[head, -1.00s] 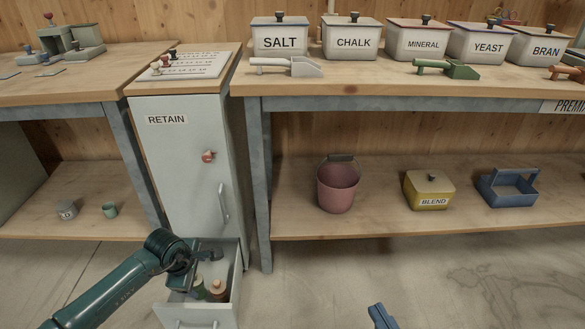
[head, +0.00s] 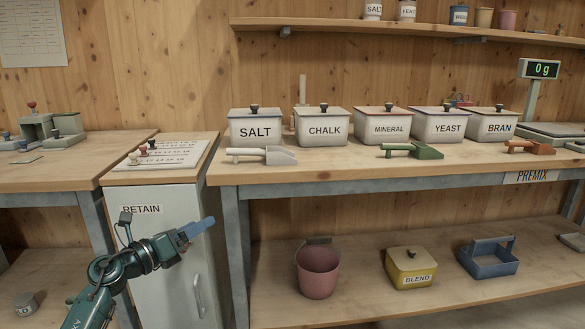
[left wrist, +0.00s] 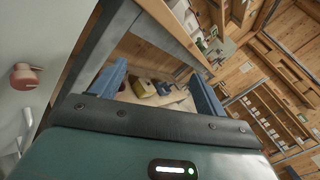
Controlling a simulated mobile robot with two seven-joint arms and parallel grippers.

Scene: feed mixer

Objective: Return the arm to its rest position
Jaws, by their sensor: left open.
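My left arm comes in from the lower left of the head view. Its left gripper (head: 197,228) is raised in front of the upper part of the pale RETAIN cabinet (head: 150,255), its blue fingers pointing right. In the left wrist view the two blue fingers (left wrist: 160,88) stand apart with nothing held between them. A red knob (left wrist: 25,76) on the pale cabinet face shows at the left of that view, beside the gripper. The cabinet's lower drawer is out of the head view. My right gripper is not in view.
Right of the cabinet stands a workbench (head: 400,175) with labelled bins such as SALT (head: 255,128), and scoops along its front. A pink bucket (head: 318,272), a yellow BLEND box (head: 410,268) and a blue carrier (head: 488,260) stand on its lower shelf.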

